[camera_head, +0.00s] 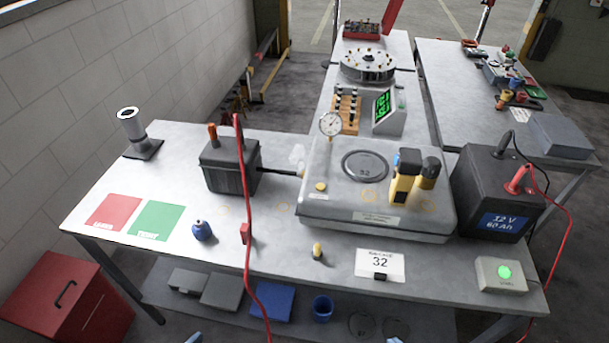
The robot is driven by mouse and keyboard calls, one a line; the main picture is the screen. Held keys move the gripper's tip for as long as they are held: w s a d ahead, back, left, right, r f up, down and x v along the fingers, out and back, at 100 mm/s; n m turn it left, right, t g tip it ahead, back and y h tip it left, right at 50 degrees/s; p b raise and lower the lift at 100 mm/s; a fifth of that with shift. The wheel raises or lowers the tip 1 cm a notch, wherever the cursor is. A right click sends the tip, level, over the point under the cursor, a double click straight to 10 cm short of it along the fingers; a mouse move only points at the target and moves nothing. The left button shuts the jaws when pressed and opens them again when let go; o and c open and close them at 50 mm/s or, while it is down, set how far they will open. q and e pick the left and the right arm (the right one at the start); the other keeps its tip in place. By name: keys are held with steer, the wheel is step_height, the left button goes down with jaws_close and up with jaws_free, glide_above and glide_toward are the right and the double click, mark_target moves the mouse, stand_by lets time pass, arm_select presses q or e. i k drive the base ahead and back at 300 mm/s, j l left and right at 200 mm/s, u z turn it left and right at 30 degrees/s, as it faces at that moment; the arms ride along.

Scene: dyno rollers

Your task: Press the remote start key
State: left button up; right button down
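A small light-grey box (500,275) with a round, bright green button (504,272) stands at the table's front right corner. Nothing touches the button. Only small pale-blue tips show at the bottom edge, which seem to be my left gripper (195,338) and my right gripper (393,340). Both are low and in front of the table, well apart from the box. Whether they are open or shut is not visible.
A black 12 V battery (494,195) stands behind the box, with a red cable (563,240) hanging to its right. A grey machine (375,200) and a card marked 32 (380,264) are to the left. Another red cable (246,220) crosses the table front. The table before the box is clear.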

mark_target(504, 272)
steer(key=z, duration=1.5)
